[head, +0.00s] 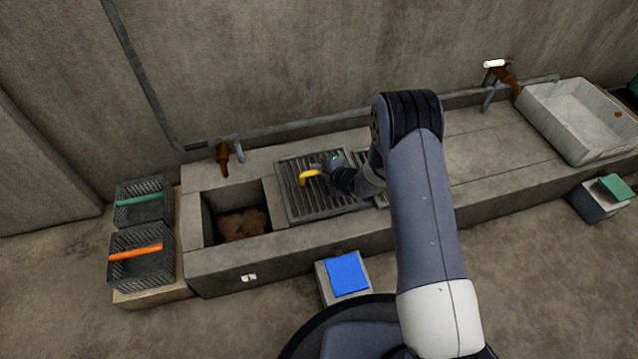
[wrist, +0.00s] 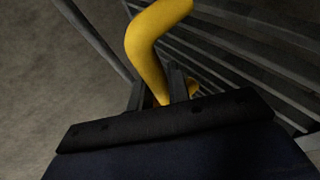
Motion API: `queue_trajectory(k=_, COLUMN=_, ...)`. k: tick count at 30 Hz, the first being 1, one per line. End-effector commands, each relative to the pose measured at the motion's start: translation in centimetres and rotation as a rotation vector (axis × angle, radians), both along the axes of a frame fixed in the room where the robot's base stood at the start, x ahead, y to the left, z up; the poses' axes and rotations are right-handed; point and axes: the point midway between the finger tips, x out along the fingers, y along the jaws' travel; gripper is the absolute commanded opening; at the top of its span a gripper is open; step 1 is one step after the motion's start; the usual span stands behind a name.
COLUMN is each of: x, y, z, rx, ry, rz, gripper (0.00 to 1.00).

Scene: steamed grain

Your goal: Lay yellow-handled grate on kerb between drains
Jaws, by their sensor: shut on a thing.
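The grate (head: 326,205) is a grey slatted metal panel with a yellow handle (head: 310,176). In the head view it is at the kerb (head: 283,251), right of the open drain (head: 239,223). I cannot tell whether it rests on the kerb or is just above it. My gripper (head: 322,170) is shut on the yellow handle, which also shows in the wrist view (wrist: 148,50) between the fingers. A second slatted area (head: 361,160) shows right of the grate, partly hidden by my arm.
Two dark baskets (head: 146,208) with green and orange handles stand at the left. A blue-topped block (head: 347,273) is in front of the kerb. A white basin (head: 577,123) is at the right end.

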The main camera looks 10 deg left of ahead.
Motion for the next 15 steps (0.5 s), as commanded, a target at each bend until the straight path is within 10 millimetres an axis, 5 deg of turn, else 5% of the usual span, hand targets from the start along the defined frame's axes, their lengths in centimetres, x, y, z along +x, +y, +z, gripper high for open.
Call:
queue_trajectory(k=9, x=0.1, y=0.0, z=-3.6, rx=0.002, ry=-0.004, rz=0.001, gripper=0.0)
queue_trajectory(k=15, x=0.2, y=0.1, z=-3.9, rx=0.003, ry=-0.006, rz=0.0, gripper=0.0)
